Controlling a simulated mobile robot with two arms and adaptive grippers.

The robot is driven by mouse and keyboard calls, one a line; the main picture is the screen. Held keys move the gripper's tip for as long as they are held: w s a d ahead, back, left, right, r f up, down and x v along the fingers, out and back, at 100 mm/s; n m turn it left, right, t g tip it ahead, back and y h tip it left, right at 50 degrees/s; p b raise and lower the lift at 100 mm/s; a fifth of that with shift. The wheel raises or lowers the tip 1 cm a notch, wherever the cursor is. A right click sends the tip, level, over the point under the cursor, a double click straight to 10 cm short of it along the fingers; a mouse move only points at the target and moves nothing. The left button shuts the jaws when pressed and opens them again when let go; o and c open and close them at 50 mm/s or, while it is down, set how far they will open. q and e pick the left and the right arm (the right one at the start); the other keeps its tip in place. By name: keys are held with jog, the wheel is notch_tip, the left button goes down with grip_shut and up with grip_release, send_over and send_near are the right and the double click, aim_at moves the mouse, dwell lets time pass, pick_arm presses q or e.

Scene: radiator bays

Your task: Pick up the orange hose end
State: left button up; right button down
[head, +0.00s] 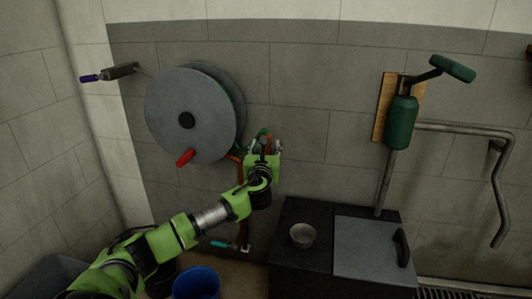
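An orange hose (240,168) comes off the lower right of the grey hose reel (165,110) and hangs down behind my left arm. My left gripper (265,141) is raised in front of the wall, just right of the reel. A small orange-red patch shows among its fingers. I cannot tell whether this is the hose or whether the fingers are closed on it. Where the hose end lies is unclear. My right gripper is out of view.
The reel has a red handle (185,157). A dark cabinet (305,257) with a small bowl (302,235) stands right of my arm. A blue bucket (196,283) is on the floor. A green hand pump (401,122) and pipe (470,128) are at the right.

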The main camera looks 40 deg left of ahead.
pick_arm(q)
jog(key=shift+x, duration=1.05)
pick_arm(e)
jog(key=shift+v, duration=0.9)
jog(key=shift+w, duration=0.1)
pick_arm(q)
grip_shut()
jog(key=shift+r, duration=0.1)
